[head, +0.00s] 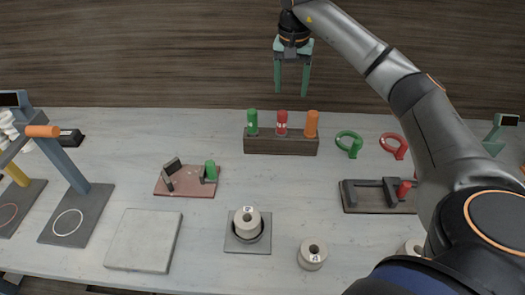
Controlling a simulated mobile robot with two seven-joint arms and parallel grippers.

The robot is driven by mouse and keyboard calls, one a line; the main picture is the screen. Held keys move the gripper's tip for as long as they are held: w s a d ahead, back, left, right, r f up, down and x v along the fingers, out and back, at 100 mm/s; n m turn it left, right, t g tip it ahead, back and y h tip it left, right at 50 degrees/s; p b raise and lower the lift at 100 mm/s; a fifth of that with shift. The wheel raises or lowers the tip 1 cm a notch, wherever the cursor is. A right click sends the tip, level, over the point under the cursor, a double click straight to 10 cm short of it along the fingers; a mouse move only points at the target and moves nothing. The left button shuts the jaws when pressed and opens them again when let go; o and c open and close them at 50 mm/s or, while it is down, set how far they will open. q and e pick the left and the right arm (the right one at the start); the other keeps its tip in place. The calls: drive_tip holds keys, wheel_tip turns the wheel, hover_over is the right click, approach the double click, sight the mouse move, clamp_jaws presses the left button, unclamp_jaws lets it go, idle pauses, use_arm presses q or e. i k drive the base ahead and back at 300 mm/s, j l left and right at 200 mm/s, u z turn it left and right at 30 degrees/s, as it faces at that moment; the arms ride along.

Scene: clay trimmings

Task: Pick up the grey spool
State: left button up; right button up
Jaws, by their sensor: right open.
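Several pale grey-beige spools are in the head view. One spool (247,221), with a small label on top, stands in a dark round seat on a square grey plate (234,245). A third spool (411,247) is partly hidden by my right arm. I cannot tell by colour which of them is the grey one. My right gripper (292,92) is open and empty, fingers pointing down, high up behind the rack and far from the spools. My left gripper is out of view.
A dark rack (281,144) holds green, red and orange pegs. A reddish board (178,186), pale slab (144,240), dark fixture (376,203) and stand with orange bar (43,131) surround the spools. Bare table lies between.

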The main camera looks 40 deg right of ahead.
sight(247, 219)
drive_tip(key=z, duration=0.9)
